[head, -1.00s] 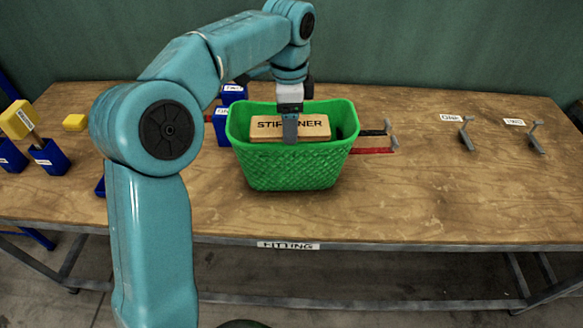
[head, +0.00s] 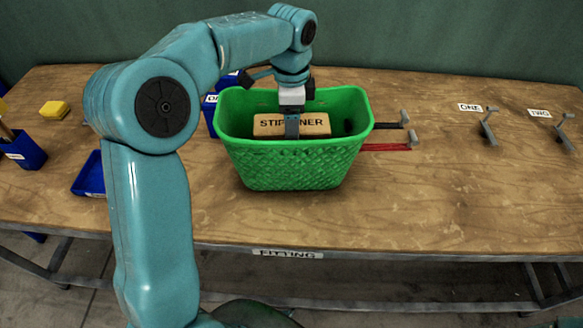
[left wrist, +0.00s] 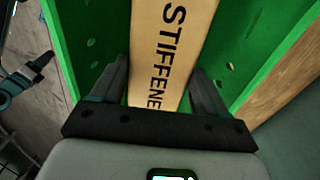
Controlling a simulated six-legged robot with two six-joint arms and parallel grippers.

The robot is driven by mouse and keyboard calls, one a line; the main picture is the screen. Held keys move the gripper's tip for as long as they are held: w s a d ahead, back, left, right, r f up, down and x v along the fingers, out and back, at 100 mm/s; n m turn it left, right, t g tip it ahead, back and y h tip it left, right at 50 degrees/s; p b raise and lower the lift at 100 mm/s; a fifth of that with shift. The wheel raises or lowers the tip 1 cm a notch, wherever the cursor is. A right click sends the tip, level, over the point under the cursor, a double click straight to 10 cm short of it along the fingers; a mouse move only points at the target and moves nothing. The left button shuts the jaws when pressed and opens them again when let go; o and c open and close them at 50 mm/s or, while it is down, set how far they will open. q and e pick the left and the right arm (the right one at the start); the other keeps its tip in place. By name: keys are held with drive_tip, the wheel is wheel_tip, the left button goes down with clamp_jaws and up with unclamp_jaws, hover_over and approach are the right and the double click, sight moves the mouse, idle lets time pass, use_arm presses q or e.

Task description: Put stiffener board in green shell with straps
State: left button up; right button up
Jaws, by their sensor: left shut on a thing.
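The stiffener board (head: 312,125) is a tan board lettered "STIFFENER". It stands inside the green shell (head: 290,165), a basket-like shell with perforated walls, on the table. My left gripper (head: 291,128) reaches down into the shell and is shut on the board. In the left wrist view the board (left wrist: 172,45) lies between the two fingers (left wrist: 155,88), with green walls (left wrist: 75,40) on both sides. A black strap (head: 390,125) and a red strap (head: 388,147) run out from the shell's right side to grey clips. Whether the board touches the shell's floor is hidden. My right gripper is not in view.
The wooden table (head: 450,200) has free room at front right. Two grey hooks (head: 488,130) with labels "ONE" and "TWO" stand at right. A blue tray (head: 90,175), a blue bin (head: 22,150) and a yellow block (head: 54,109) are at left. Blue boxes stand behind the shell.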

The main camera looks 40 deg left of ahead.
use_arm(q)
drive_tip(key=f, duration=1.5)
drive_tip(key=shift+w+d+f, duration=0.1)
drive_tip(key=shift+d+f, duration=0.1)
drive_tip(key=shift+f, duration=0.2)
drive_tip(key=shift+a+f, duration=0.1)
drive_tip(key=shift+f, duration=0.4)
drive_tip(key=shift+w, duration=0.1)
drive_tip(key=shift+f, duration=0.1)
drive_tip(key=shift+f, duration=0.1)
drive_tip(key=o, duration=0.8)
